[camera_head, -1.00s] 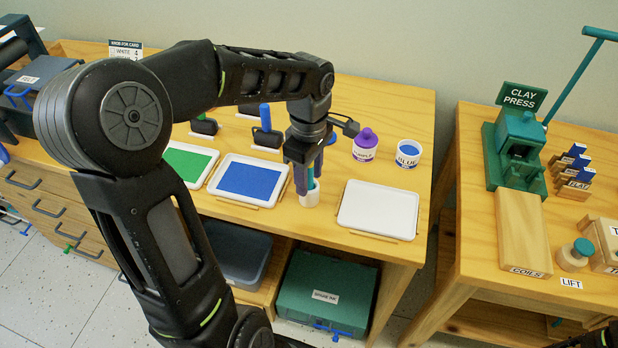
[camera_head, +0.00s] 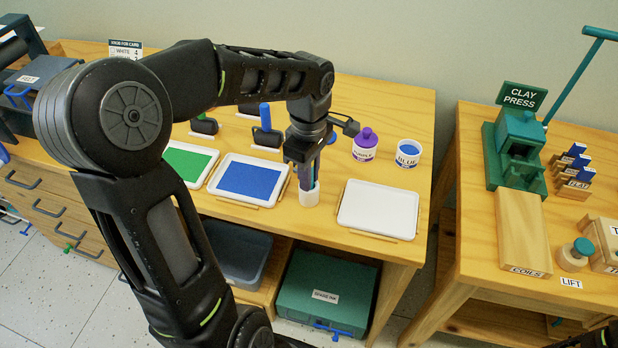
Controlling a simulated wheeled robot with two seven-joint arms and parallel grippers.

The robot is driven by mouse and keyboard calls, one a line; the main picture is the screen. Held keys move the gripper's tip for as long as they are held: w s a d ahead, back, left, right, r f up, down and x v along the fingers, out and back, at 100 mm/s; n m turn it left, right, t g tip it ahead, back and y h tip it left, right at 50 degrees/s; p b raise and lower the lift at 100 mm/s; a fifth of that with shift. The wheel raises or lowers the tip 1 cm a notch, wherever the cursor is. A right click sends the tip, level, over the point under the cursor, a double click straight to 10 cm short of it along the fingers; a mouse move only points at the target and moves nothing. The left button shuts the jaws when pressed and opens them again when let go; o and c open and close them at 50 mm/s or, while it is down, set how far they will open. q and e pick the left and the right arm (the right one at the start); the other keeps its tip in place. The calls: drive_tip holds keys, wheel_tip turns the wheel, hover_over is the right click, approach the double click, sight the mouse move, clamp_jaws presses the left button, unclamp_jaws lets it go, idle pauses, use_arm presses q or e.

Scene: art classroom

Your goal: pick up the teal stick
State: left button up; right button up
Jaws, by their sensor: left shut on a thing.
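My left gripper (camera_head: 307,174) reaches down from the end of my left arm onto the near part of the wooden table. Its fingers are shut on the teal stick, just above a small white cup (camera_head: 309,196). The stick is almost wholly hidden by the fingers, and its lower end is hidden by the cup. The cup stands upright between a tray with a blue pad and a white tray. My right gripper is not in view; only a dark piece of my right arm shows at the bottom right corner.
The blue-pad tray (camera_head: 250,179) is close on the left, the white tray (camera_head: 379,207) close on the right. A purple jar (camera_head: 365,146) and a blue paint pot (camera_head: 407,153) stand behind. A gap separates the clay press table (camera_head: 483,245).

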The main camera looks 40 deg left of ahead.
use_arm(q)
drive_tip(key=shift+r, duration=0.1)
clamp_jaws()
wheel_tip(320, 180, up, 10)
drive_tip(key=shift+f, duration=0.1)
idle(0.4)
idle(0.5)
